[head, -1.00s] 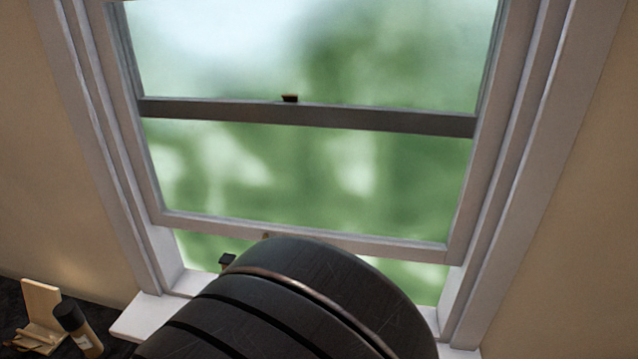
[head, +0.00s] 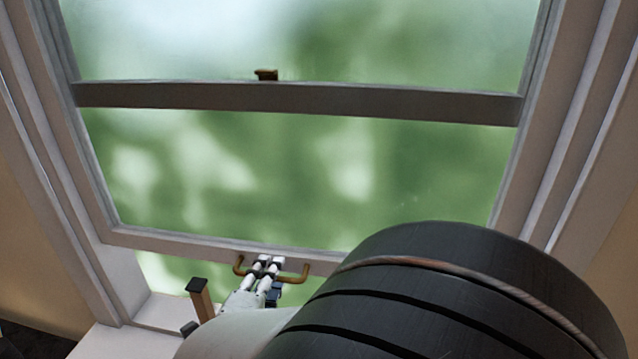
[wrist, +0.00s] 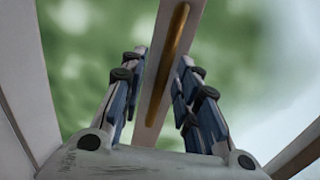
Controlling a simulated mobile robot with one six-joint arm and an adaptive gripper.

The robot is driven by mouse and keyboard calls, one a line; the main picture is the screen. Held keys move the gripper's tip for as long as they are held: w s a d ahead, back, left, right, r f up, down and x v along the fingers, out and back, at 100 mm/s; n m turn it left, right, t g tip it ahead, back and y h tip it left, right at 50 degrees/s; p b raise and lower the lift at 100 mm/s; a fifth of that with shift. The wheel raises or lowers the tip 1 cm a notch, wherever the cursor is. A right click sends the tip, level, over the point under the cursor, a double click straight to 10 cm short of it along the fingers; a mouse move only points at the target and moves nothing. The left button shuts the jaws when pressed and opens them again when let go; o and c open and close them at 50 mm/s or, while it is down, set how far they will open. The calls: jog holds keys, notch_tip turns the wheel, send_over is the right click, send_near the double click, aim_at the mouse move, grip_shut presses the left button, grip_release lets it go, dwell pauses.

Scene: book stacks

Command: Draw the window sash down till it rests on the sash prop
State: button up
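The window sash (head: 180,243) is raised, with a gap below its bottom rail. A brass bar handle (head: 298,279) is fixed on that rail; it also shows in the wrist view (wrist: 172,55). The sash prop (head: 202,300), a short wooden post with a dark cap, stands upright on the sill at left, its cap below the rail. My gripper (head: 268,262) is at the handle's middle. In the wrist view my gripper (wrist: 160,75) has its fingers apart, one on each side of the handle, with space visible between. My arm hides the rail's right part.
The white sill (head: 120,340) runs beneath the window, and the frame's side jambs (head: 50,150) flank it. A crossbar (head: 300,100) with a small brass catch (head: 266,74) lies higher up. A small dark object (head: 189,328) sits near the prop's foot.

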jog(key=shift+w, duration=0.15)
grip_shut()
dwell(0.4)
dwell(0.4)
